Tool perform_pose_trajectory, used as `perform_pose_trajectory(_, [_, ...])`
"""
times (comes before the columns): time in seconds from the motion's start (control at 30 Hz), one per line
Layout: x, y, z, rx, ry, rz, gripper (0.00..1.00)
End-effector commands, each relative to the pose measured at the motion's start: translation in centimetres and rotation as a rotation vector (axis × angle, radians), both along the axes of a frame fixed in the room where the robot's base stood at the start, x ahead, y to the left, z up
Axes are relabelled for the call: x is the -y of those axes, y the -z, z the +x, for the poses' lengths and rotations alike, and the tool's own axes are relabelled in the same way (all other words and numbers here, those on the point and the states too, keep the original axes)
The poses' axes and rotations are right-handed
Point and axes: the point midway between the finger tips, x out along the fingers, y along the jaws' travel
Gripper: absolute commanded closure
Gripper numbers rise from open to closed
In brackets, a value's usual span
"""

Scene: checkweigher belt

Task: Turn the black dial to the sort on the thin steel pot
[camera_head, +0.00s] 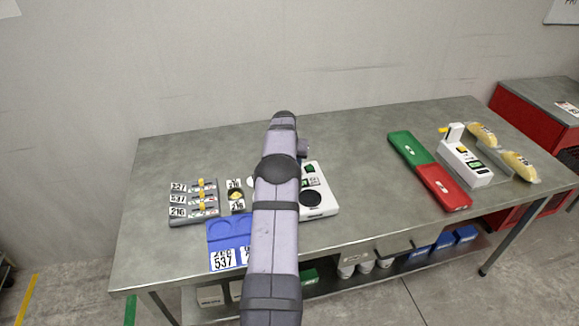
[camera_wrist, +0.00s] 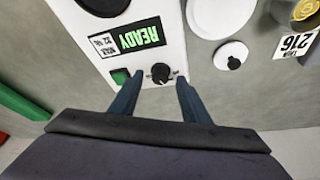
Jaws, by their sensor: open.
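The black dial (camera_wrist: 161,73) sits on a white machine (camera_wrist: 173,40), below a lit green READY display (camera_wrist: 140,35) and beside a green button (camera_wrist: 120,76). A white pointer mark on the dial is too small to read surely. My gripper (camera_wrist: 157,80) is open, with its fingertips on either side of the dial; I cannot tell whether they touch it. In the head view my arm hides the gripper and part of the machine (camera_head: 329,198). A small round pot with yellow contents (camera_head: 237,196) stands left of my arm, by a label reading 216 (camera_wrist: 296,43).
A white disc with a black knob (camera_wrist: 231,56) lies beside the machine. A grey rack with numbered labels (camera_head: 194,213) and a blue tray (camera_head: 222,229) are at left. Green and red panels (camera_head: 407,148) and another white device (camera_head: 466,166) are at right. The table between is clear.

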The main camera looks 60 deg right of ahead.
Motion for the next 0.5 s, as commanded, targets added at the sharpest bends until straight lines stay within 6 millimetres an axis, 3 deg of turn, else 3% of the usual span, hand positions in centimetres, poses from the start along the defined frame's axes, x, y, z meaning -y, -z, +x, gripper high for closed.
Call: perform_pose_trajectory(0.5, [-1.9,-5.0,-0.8,0.001,0.000,-0.003,0.57])
